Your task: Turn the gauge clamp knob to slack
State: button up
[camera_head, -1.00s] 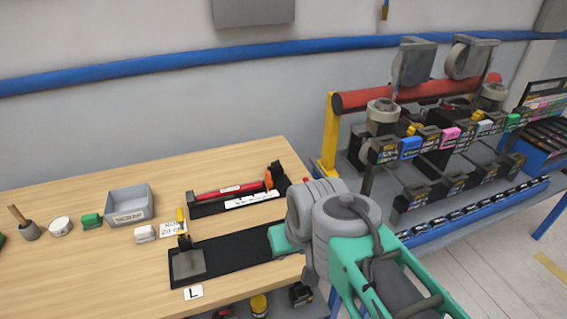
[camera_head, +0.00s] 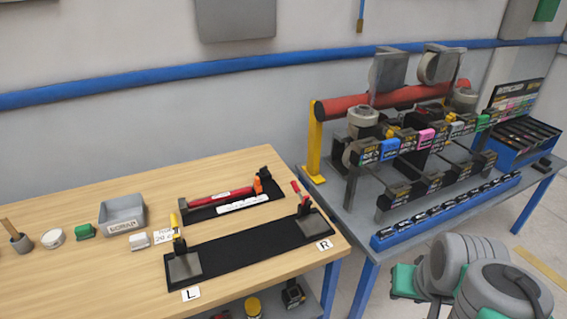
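On the wooden table lies a black holder (camera_head: 208,213) with a red bar (camera_head: 222,193) along it. An orange knob-like part (camera_head: 258,185) is at its right end. It may be the gauge clamp knob, but the view is too small to tell its turn position. In front is a long black plate (camera_head: 234,249) with upright clamps at both ends, a yellow-handled one (camera_head: 175,222) by the L label and a red-handled one (camera_head: 298,192) by the R label. My grey and green arm is at the lower right, off the table; no gripper fingers show.
A grey bench (camera_head: 340,215) on the right carries a red roller (camera_head: 385,98) and a blue tray (camera_head: 446,212). A gap separates table and bench.

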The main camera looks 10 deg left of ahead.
aim_at(262, 170)
jog(key=z, duration=0.1)
jog(key=i, duration=0.75)
jog(key=u, duration=0.75)
jog(key=i, duration=0.5)
jog(key=u, duration=0.6)
